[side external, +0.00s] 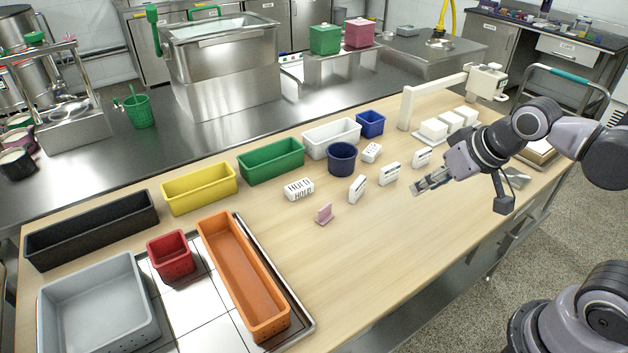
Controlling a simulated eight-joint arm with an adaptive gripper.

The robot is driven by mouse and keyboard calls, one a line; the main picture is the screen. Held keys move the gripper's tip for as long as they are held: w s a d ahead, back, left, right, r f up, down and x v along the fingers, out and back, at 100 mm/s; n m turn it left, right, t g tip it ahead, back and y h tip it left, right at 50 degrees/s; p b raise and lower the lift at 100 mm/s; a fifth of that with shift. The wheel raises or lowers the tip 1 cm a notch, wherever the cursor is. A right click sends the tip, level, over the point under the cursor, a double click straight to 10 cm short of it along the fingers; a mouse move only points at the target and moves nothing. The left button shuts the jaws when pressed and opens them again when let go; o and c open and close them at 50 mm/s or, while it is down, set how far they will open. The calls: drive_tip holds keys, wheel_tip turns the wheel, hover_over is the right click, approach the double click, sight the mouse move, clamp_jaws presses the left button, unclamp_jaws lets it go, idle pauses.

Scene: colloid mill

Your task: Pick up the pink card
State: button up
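The pink card (324,212) stands upright on a small pink base on the wooden table, near its middle. My gripper (418,189) is to the right of the card, above the table and well apart from it. The fingers point left toward the middle of the table. I see nothing held between them, but they are small and seen from the side, so I cannot tell how far apart they are.
White labelled blocks, one marked HOLD (299,189), stand behind and right of the card, near a dark blue round cup (341,158). Green (271,163), yellow (199,190) and orange (243,275) bins stand left. The table (370,265) in front of the card is clear.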

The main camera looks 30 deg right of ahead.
drive_tip(key=w+a+r+m+g, duration=0.2)
drive_tip(key=w+m, duration=0.2)
drive_tip(key=w, duration=0.3)
drive_tip(key=m+g, duration=0.5)
drive_tip(key=m, duration=0.5)
approach(325, 208)
drive_tip(key=shift+d+f, duration=0.2)
drive_tip(key=shift+f, duration=0.05)
wheel_tip(325, 208, down, 10)
drive_tip(key=shift+a+f, duration=0.1)
drive_tip(key=shift+a, duration=0.05)
clamp_jaws()
